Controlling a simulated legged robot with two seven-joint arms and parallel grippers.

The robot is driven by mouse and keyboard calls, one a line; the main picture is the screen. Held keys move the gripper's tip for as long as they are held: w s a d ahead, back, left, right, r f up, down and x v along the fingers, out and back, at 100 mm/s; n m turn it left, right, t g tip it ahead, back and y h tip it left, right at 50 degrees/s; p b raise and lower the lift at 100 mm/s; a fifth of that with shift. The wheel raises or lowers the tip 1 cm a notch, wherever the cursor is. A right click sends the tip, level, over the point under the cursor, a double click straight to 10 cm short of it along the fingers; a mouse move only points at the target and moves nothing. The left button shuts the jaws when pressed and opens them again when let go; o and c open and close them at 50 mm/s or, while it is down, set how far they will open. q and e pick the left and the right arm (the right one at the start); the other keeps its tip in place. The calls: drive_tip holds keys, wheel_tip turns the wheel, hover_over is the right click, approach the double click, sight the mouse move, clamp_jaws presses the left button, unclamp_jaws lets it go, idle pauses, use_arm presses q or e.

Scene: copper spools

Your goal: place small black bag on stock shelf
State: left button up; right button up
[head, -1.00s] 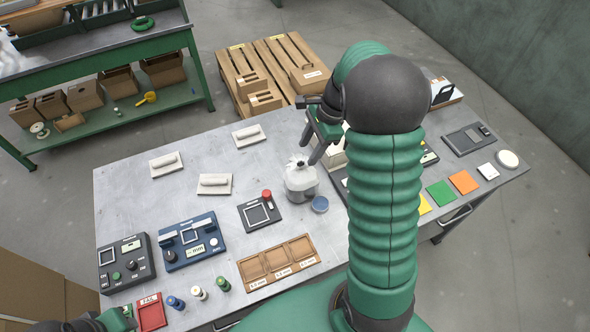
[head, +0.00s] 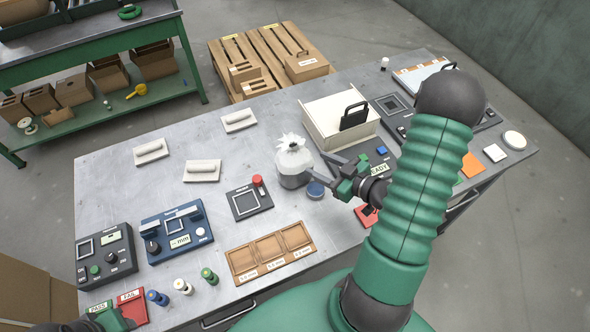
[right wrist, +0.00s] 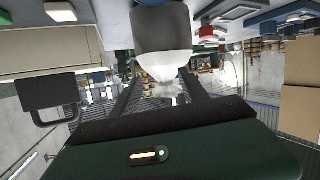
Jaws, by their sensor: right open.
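The small bag (head: 293,167) stands upright on the grey table, with a dark grey lower body and a white, gathered top. My right gripper (head: 326,176) is open just to its right, its fingers pointing left toward it at low height. In the right wrist view, which is upside down, the bag (right wrist: 163,45) shows ahead of the spread fingers; I cannot tell if they touch it. The green shelving (head: 130,110) at the upper left, likely the stock shelf, holds open cardboard boxes and small spools on its lower level.
A cream box (head: 322,122) with a black handle stands behind the gripper. A wooden tray (head: 270,252) and control devices (head: 178,233) lie nearer. A floor gap separates table and shelving.

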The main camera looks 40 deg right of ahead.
sight(297, 145)
drive_tip(key=s+a+r+m+t, duration=0.1)
drive_tip(key=s+a+r+t, duration=0.1)
drive_tip(key=s+r+t, duration=0.15)
drive_tip(key=w, duration=0.3)
drive_tip(key=w+p, duration=0.1)
drive_tip(key=w, duration=0.3)
drive_tip(key=w+f, duration=0.1)
drive_tip(key=w, duration=0.3)
drive_tip(key=shift+d, duration=0.3)
drive_tip(key=w, duration=0.1)
drive_tip(key=w+p, duration=0.1)
drive_tip(key=w, duration=0.2)
drive_tip(key=shift+w+a+f+p, duration=0.15)
drive_tip(key=shift+w+a+p, duration=0.1)
drive_tip(key=shift+a+p, duration=0.1)
drive_tip(key=shift+w+f, duration=0.15)
drive_tip(key=shift+w, duration=0.35)
drive_tip(key=shift+d, duration=0.2)
drive_tip(key=shift+c, duration=0.7)
drive_tip(key=shift+s+d, duration=0.1)
drive_tip(key=shift+s, duration=0.05)
drive_tip(key=c, duration=0.5)
use_arm(q)
drive_tip(key=shift+w+a+r, duration=0.45)
drive_tip(key=shift+a+r, duration=0.25)
use_arm(e)
clamp_jaws()
